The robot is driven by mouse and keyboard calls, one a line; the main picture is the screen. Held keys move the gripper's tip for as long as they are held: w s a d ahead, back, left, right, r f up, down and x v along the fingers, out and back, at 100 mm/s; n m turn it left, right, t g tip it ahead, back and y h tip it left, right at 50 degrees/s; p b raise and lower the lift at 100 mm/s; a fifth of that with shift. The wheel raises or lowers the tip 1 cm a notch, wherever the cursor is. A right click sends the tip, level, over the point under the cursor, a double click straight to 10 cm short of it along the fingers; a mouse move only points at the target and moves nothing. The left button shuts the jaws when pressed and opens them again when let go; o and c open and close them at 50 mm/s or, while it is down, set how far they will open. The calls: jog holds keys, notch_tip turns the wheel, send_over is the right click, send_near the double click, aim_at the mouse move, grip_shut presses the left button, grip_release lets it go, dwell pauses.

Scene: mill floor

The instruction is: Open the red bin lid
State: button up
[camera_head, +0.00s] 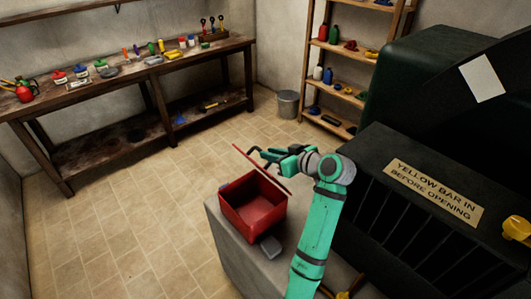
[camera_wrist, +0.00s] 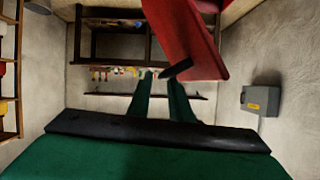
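The red bin (camera_head: 240,213) stands on a grey block, and its empty-looking inside shows in the head view. Its red lid (camera_head: 257,165) is raised and tilted above the bin's back side. My gripper (camera_head: 262,155) is at the far side of the lid, with its dark fingers apart. In the wrist view the red lid (camera_wrist: 188,35) hangs at upper centre right. My gripper (camera_wrist: 160,80) shows there with a gap between its fingers and nothing visible in it. The right fingertip overlaps the lid's edge; I cannot tell whether they touch.
The grey block (camera_head: 226,240) carries the bin, with a small grey piece (camera_head: 269,247) at its front. A dark machine (camera_head: 430,205) with a sign stands close on the right. A workbench (camera_head: 130,85), a bucket (camera_head: 288,104) and shelves (camera_head: 340,72) stand behind. The floor at left is clear.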

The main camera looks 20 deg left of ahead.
jog(key=v, duration=0.3)
jog(key=shift+s+d+r, duration=0.2)
jog(key=shift+s+d, duration=0.05)
jog(key=shift+w, duration=0.1)
